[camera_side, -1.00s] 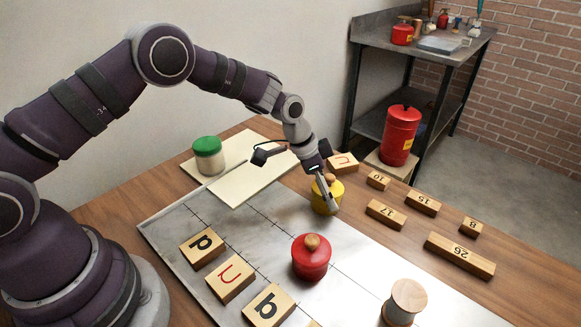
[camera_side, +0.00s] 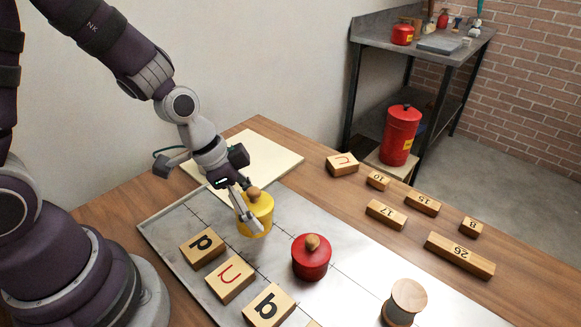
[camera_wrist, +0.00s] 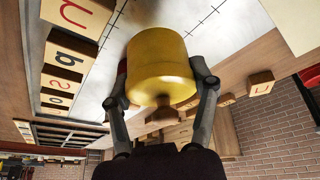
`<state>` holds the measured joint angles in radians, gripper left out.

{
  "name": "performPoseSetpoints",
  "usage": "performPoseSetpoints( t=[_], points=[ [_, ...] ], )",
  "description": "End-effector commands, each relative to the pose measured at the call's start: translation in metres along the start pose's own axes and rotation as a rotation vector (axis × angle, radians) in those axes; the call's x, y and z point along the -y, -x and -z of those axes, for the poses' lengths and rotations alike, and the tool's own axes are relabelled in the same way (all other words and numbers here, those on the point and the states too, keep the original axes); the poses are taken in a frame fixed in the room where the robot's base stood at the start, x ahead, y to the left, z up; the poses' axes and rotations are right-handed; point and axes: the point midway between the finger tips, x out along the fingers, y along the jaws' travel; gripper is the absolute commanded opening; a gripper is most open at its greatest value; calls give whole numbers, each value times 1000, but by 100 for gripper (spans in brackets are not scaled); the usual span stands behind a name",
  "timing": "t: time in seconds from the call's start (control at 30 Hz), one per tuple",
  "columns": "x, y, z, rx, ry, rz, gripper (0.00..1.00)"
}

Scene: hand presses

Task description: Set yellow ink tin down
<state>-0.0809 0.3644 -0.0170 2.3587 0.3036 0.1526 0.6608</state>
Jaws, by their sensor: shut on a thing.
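The yellow ink tin (camera_side: 258,213), with a wooden knob on its lid, is in my gripper (camera_side: 248,208). In the wrist view the tin (camera_wrist: 160,62) sits between both fingers (camera_wrist: 160,95), which press its sides. In the side view it is over the metal plate (camera_side: 330,285), left of and behind the red tin (camera_side: 311,257). It looks roughly upright. I cannot tell whether its base touches the plate.
Letter blocks such as "p" (camera_side: 202,247), "u" (camera_side: 230,278) and "b" (camera_side: 268,305) stand along the plate's front. A wooden spool (camera_side: 405,302) stands at right. Number blocks (camera_side: 459,255) lie beyond the plate.

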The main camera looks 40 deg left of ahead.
Motion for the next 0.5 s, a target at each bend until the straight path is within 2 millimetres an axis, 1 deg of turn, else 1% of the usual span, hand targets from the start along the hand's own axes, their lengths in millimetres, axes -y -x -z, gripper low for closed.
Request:
performPoseSetpoints(
  t=[0.07, 0.17, 0.27, 0.4, 0.47, 0.5],
  points=[
    [-2, 3, -6, -1, 10, 5, 18],
    [5, 6, -15, -7, 89, 39, 18],
    [24, 10, -29, -22, 268, 120, 18],
    [56, 21, -54, -51, 606, 277, 18],
    [69, 28, -66, -62, 756, 349, 18],
    [77, 33, -74, -68, 860, 398, 18]
  ],
)
